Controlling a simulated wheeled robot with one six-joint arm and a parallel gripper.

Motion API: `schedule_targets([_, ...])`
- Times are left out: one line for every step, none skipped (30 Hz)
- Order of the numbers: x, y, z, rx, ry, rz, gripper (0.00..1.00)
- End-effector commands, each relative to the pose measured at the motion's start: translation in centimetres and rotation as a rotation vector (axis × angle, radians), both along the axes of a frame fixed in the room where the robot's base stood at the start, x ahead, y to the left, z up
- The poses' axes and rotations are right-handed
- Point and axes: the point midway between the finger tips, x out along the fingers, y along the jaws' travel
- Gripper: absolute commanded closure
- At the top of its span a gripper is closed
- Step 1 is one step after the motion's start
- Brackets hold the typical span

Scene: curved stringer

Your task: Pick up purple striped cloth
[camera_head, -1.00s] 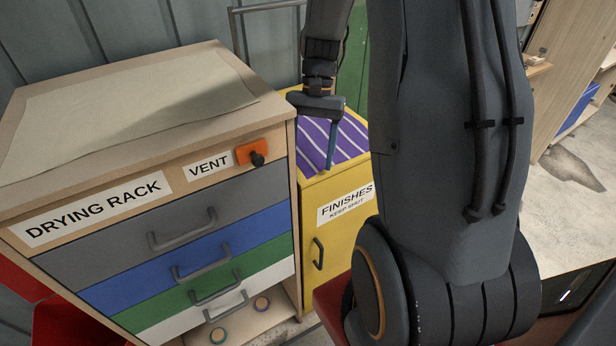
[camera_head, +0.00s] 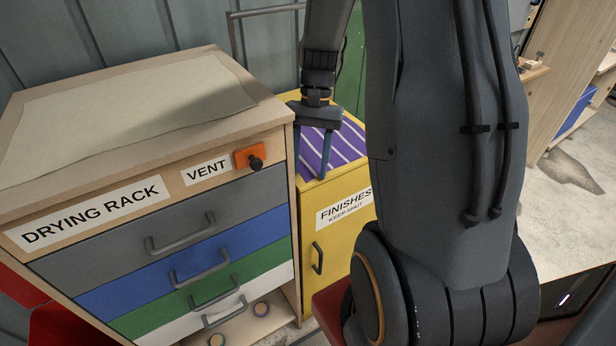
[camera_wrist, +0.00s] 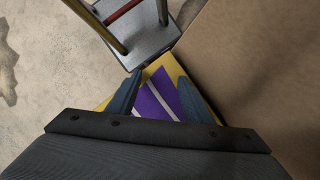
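The purple striped cloth (camera_head: 342,150), with white stripes, lies flat on top of the yellow finishes cabinet (camera_head: 340,255). My gripper (camera_head: 310,176) points down over the cloth's left part, near the drying rack's side. Its two blue-grey fingers are apart. In the wrist view the cloth (camera_wrist: 152,103) shows between and below the open fingers (camera_wrist: 159,78), with nothing held. Whether the fingertips touch the cloth, I cannot tell.
The drying rack (camera_head: 125,125) stands taller, close on the left of the cabinet. Its orange vent switch (camera_head: 249,156) and drawer handles stick out in front. A grey platform with yellow posts (camera_wrist: 150,36) shows beyond the cabinet in the wrist view.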

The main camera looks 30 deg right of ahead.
Motion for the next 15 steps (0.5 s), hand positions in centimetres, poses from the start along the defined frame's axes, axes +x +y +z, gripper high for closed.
schedule_targets([0.01, 0.06, -0.05, 0.001, 0.000, 0.000, 0.62])
schedule_targets([0.01, 0.07, -0.06, 0.001, 0.000, 0.000, 0.65])
schedule_targets([0.01, 0.07, -0.06, 0.001, 0.000, 0.000, 0.68])
schedule_targets([0.01, 0.07, -0.06, 0.001, 0.000, 0.000, 0.70])
schedule_targets([0.01, 0.09, -0.06, 0.001, 0.000, 0.000, 0.73])
schedule_targets([0.01, 0.09, -0.06, 0.001, 0.000, 0.000, 0.76])
schedule_targets([0.01, 0.10, -0.06, 0.001, 0.000, 0.000, 0.79])
schedule_targets([0.01, 0.10, -0.06, 0.001, 0.000, 0.000, 0.81])
schedule_targets([0.01, 0.10, -0.06, 0.001, 0.000, 0.000, 0.85])
schedule_targets([0.01, 0.10, -0.06, 0.001, 0.000, 0.000, 0.87])
schedule_targets([0.02, 0.11, -0.07, 0.001, 0.000, 0.000, 0.90])
schedule_targets([0.02, 0.11, -0.07, 0.001, 0.000, 0.000, 0.93])
schedule_targets([0.02, 0.11, -0.07, 0.001, 0.000, 0.000, 0.96])
schedule_targets([0.02, 0.11, -0.07, 0.001, 0.000, 0.000, 0.98])
schedule_targets([0.01, 0.11, -0.07, 0.001, 0.000, 0.000, 1.00])
